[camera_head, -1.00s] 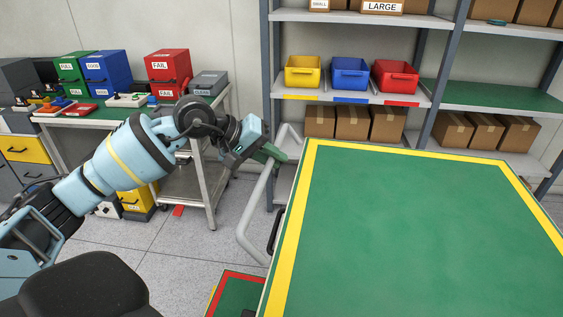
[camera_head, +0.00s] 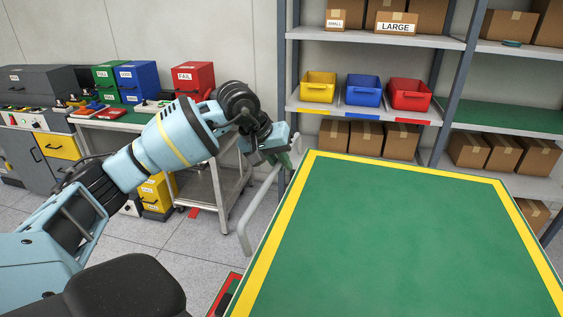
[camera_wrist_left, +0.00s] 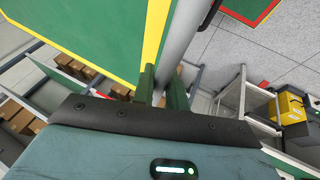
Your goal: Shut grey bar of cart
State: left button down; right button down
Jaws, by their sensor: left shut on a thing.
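The cart has a green top with a yellow border (camera_head: 400,240) and fills the lower right of the head view. Its grey bar (camera_head: 256,208) runs along the cart's left side, close to the edge. In the left wrist view the grey bar (camera_wrist_left: 185,32) runs up beside the yellow border. My left gripper (camera_head: 291,158) is at the bar's far end, near the cart's far left corner. Its green fingers (camera_wrist_left: 163,88) are shut on the bar, one on each side. My right gripper is not in view.
A shelf with yellow, blue and red bins (camera_head: 362,91) and cardboard boxes stands behind the cart. A grey trolley (camera_head: 222,190) is behind my left arm, near a bench with coloured boxes (camera_head: 128,80).

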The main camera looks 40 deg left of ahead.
aim_at(275, 166)
pick_arm(q)
jog(key=shift+w+d+r+g+y+p, duration=0.1)
jog(key=shift+w+d+g+y+p, duration=0.15)
jog(key=shift+d+y+p, duration=0.4)
jog(key=shift+a+b, duration=0.15)
jog(key=shift+b, duration=0.15)
jog(key=c, duration=1.4)
grip_release()
jog(key=shift+s, duration=0.1)
jog(key=shift+v, duration=3.85)
